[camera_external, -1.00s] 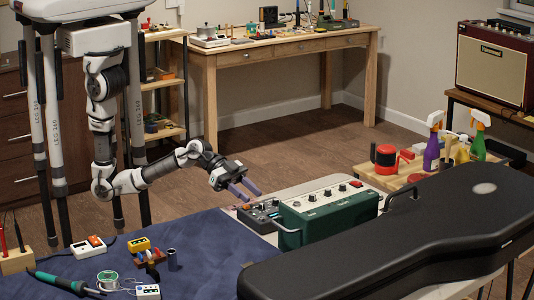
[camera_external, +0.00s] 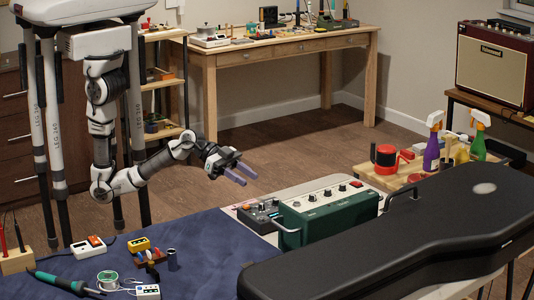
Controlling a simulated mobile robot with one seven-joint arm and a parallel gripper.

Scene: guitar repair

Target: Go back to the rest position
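My gripper (camera_external: 241,174) is in the air above the back edge of the blue mat, behind and left of the green amplifier box. Its two purple-grey fingers are apart with a gap between them, and nothing shows between them. My arm (camera_external: 150,168) is bent, reaching from the column at the left toward the middle of the picture.
The green box (camera_external: 330,211) and a small dark pedal (camera_external: 260,211) stand beside a black guitar case (camera_external: 400,235). The blue mat (camera_external: 215,255) holds a soldering iron (camera_external: 62,283), a solder spool (camera_external: 107,280) and small parts. A wooden workbench (camera_external: 285,45) stands behind. Open floor lies between.

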